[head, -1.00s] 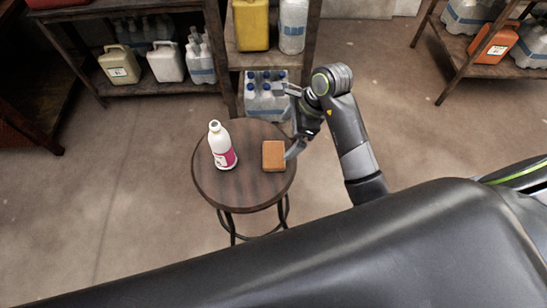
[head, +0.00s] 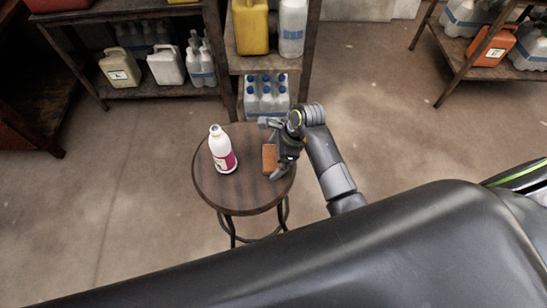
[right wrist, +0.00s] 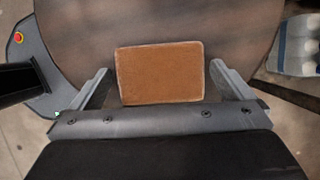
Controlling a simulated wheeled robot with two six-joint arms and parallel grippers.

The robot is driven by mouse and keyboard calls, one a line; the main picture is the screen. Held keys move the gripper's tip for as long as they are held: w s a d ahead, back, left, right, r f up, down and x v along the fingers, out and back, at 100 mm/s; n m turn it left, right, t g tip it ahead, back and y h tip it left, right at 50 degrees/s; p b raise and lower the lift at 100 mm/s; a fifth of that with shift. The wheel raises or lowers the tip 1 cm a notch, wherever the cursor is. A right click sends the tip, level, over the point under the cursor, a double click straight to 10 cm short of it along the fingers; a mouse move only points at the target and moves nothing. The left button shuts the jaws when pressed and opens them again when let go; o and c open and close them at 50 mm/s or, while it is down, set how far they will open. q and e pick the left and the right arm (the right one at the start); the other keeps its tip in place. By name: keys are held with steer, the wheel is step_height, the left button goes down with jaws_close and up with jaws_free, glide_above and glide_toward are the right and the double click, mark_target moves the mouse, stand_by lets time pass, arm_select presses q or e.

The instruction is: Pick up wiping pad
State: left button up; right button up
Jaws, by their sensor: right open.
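The wiping pad (head: 269,157) is an orange-brown block lying flat on a round dark wooden stool (head: 235,195), near its right side. My right gripper (head: 270,150) is open over the pad and hides its right part in the head view. In the right wrist view the pad (right wrist: 160,72) lies between the two spread fingers of my right gripper (right wrist: 163,80), with a gap on each side. I cannot tell from these views how far the fingertips are above the stool top. My left gripper is not in view.
A white bottle with a pink label (head: 222,150) stands upright on the stool, left of the pad. Shelves with jugs, including a yellow one (head: 251,27), and a pack of blue-capped bottles (head: 266,96) stand behind. Open floor lies left of the stool.

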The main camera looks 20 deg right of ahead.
steer(key=shift+c, duration=0.3)
steer(key=c, duration=0.7)
steer(key=shift+r, duration=0.15)
steer(key=shift+c, duration=0.2)
step_height(320, 180, up, 10)
steer(key=o, duration=0.3)
steer(key=shift+c, duration=1.1)
steer(key=shift+s, duration=0.1)
